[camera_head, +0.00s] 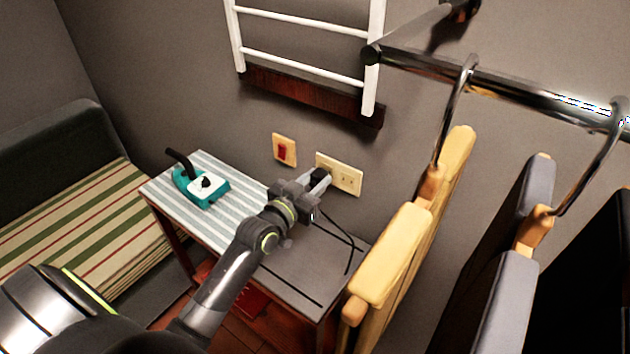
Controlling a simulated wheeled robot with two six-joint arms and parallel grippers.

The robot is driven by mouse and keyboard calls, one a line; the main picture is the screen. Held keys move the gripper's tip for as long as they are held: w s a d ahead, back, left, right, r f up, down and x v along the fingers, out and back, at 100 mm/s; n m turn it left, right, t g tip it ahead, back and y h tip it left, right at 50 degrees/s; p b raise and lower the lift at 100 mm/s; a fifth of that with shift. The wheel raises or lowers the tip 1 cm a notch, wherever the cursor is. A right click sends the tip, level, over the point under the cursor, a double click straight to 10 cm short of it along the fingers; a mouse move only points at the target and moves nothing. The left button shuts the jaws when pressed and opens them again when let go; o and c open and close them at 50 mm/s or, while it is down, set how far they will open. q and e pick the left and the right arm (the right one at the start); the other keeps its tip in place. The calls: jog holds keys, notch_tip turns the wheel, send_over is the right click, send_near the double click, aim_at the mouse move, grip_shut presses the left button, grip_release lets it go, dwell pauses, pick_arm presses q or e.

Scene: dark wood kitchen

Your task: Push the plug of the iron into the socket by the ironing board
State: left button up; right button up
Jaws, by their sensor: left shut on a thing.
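My left gripper (318,181) reaches across the ironing board and is shut on the black plug (320,175). The plug is at the left part of the cream wall socket (340,174); I cannot tell whether its pins are inside. A black cord (345,235) hangs from the plug down over the grey end of the table. The teal and white iron (202,187) with a black handle sits on the striped ironing board (219,177), left of my gripper. My right gripper is not in view.
A red switch on a plate (284,150) is on the wall left of the socket. A metal rail (490,85) with wooden hangers (400,250) crosses the right side, close to the socket. A white rack (305,55) hangs above. A striped bench (75,225) stands at left.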

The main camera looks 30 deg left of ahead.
pick_arm(q)
jog(key=shift+w, duration=0.5)
jog(key=o, duration=1)
jog(key=shift+s, duration=0.1)
jog(key=shift+s+f, duration=0.1)
jog(key=shift+s, duration=0.25)
jog(key=s, duration=0.5)
jog(key=s+a+b, duration=0.1)
jog(key=s, duration=0.5)
jog(key=s+a, duration=0.1)
jog(key=s, duration=0.4)
jog(key=shift+s+a+b, duration=0.15)
jog(key=shift+b, duration=0.15)
